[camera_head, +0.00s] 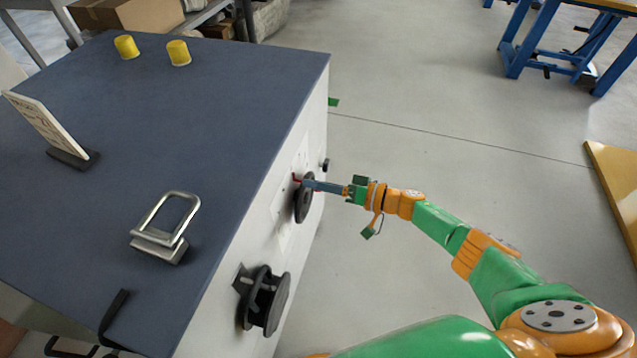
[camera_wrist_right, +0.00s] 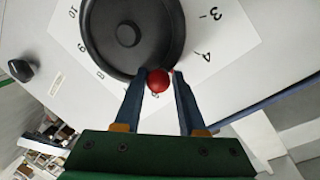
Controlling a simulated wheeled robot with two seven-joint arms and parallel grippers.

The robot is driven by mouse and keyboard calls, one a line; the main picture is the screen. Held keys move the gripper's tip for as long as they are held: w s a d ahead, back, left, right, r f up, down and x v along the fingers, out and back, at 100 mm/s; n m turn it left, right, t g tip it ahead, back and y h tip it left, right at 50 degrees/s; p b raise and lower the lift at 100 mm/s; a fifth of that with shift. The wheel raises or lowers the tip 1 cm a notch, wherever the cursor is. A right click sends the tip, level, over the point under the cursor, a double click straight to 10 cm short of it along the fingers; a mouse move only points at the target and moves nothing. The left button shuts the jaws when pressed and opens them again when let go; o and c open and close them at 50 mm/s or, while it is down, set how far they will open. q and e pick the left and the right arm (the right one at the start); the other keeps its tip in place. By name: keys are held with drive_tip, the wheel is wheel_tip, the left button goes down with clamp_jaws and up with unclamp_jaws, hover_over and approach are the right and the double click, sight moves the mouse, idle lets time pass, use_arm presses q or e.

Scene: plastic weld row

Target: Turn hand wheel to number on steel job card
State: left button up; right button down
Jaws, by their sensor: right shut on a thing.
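The black hand wheel (camera_head: 304,203) is on the white side of the cabinet. It also shows in the right wrist view (camera_wrist_right: 128,35), over a white dial sheet (camera_wrist_right: 222,38) with numbers; 3, 4, 8, 9 and 10 show. My right gripper (camera_head: 308,184) is shut on the wheel's red knob (camera_wrist_right: 158,81), at the rim between the 4 and the 8. A steel frame on a block (camera_head: 165,243) stands on the cabinet top; no number is readable on it. A pale card (camera_head: 45,122) with unreadable marks stands in a dark base at the left. My left gripper is out of view.
A black spool-like part (camera_head: 268,302) sticks out of the cabinet side, nearer than the wheel. A small black knob (camera_head: 326,165) is beyond the wheel. Two yellow cups (camera_head: 179,53) stand at the back of the dark top (camera_head: 225,110).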

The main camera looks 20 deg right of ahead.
drive_tip(key=shift+s+f, duration=0.1)
drive_tip(key=shift+f, duration=0.2)
drive_tip(key=c, duration=0.6)
unclamp_jaws()
drive_tip(key=shift+d, duration=0.1)
drive_tip(key=shift+w, duration=0.2)
